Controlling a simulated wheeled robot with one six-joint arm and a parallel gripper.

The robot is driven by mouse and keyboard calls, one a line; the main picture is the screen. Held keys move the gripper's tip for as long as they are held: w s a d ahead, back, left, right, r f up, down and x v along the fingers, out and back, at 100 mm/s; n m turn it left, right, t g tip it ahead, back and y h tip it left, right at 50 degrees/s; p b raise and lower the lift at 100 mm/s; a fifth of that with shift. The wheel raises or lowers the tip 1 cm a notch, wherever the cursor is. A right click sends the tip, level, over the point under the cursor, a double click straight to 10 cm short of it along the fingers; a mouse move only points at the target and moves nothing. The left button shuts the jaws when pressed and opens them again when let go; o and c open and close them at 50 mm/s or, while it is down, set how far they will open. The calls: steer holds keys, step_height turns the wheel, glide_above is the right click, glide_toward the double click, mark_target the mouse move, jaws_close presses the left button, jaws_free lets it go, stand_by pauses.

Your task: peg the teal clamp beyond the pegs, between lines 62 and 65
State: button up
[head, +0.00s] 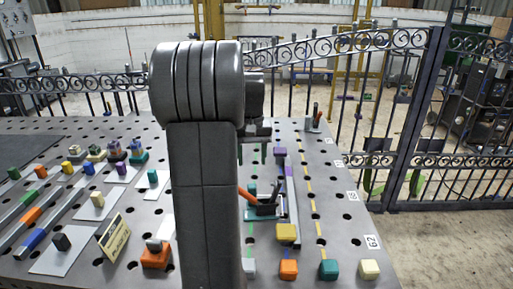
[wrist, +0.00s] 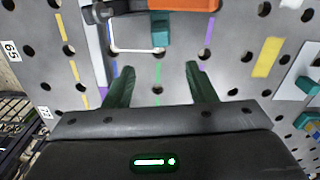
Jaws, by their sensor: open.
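A small clamp device with an orange handle, dark body and teal part (head: 266,210) sits on the perforated table, right of my arm. In the wrist view its teal part (wrist: 160,30) is at top centre, below an orange bar, beside a pale wire loop. My gripper (wrist: 160,84) is open and empty, its two dark green-tinted fingers spread over bare table, just short of the teal part. In the head view my arm hides part of the gripper and table. The tag 62 (head: 372,241) is at the near right edge; the tag 65 (wrist: 10,48) is at left in the wrist view.
Coloured dashed lines cross the table. Several small blocks, including orange (head: 288,268), line the near edge. More blocks and plates fill the left. A scrolled iron fence (head: 420,160) stands beyond.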

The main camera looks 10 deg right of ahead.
mark_target(254, 192)
steer(key=f, duration=1.3)
steer(key=shift+s+a+f+b, duration=0.15)
steer(key=shift+s+b, duration=0.05)
steer(key=shift+b, duration=0.1)
jaws_close()
steer(key=shift+s+d+m, duration=0.1)
steer(key=shift+d+m, duration=0.25)
steer(key=shift+m, duration=0.35)
jaws_free()
